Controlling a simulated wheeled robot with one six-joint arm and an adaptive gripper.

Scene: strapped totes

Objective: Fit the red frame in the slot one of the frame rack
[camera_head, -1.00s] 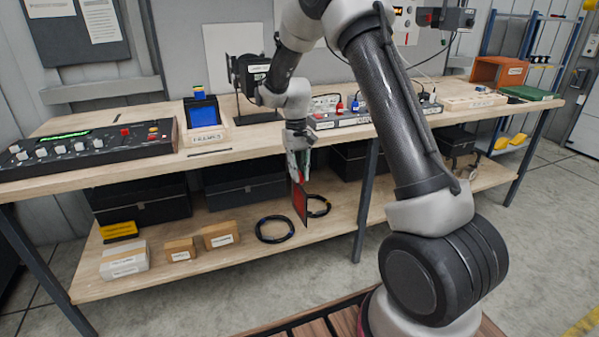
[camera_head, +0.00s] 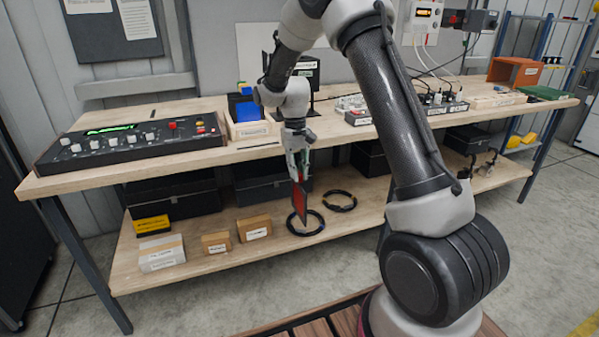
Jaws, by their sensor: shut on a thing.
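My gripper (camera_head: 298,172) points down in front of the bench's front edge, shut on the red frame (camera_head: 301,205). The frame is a thin plate with a dark edge, hanging upright and seen nearly edge-on below the bench top level. The frame rack (camera_head: 250,130) is a light wooden box with a label on its front, on the bench top up and left of my gripper. A blue frame (camera_head: 242,110) stands in it. My arm partly hides the rack's right side, and I cannot tell its slots apart.
A black control panel (camera_head: 130,143) with knobs stands left of the rack. Switch boxes (camera_head: 358,117) stand to its right. The lower shelf holds small cartons (camera_head: 254,228), black bins (camera_head: 272,184) and black cable coils (camera_head: 341,201).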

